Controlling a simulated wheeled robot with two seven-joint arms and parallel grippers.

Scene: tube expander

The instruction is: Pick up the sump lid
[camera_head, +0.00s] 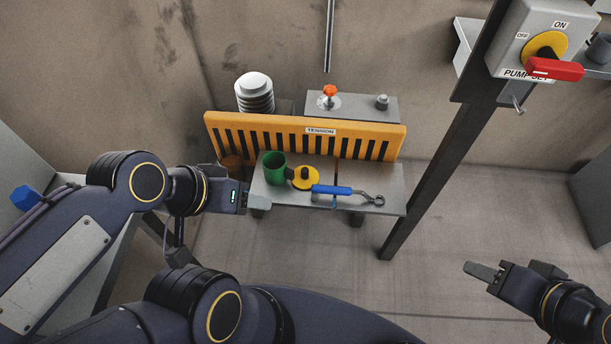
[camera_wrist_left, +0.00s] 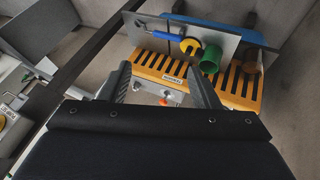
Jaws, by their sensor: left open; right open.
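A yellow round piece with a black knob (camera_head: 306,177), which looks like the sump lid, lies on the grey bench (camera_head: 385,205). It also shows in the left wrist view (camera_wrist_left: 188,47), beyond the gap between the fingers. A green cup (camera_head: 275,170) stands just left of it, and a blue-handled tool (camera_head: 331,190) lies to its right. My left gripper (camera_head: 258,201) is by the bench's front left edge, apart from the lid. Its fingers (camera_wrist_left: 161,84) are spread and empty. My right gripper (camera_head: 482,270) is empty, over the floor at the right.
An orange slotted guard (camera_head: 305,137) marked TENSION stands along the back of the bench. Behind it are a grey box with an orange valve (camera_head: 329,93) and a ribbed cylinder (camera_head: 255,92). A dark post (camera_head: 437,175) with a red switch (camera_head: 553,68) rises to the right.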

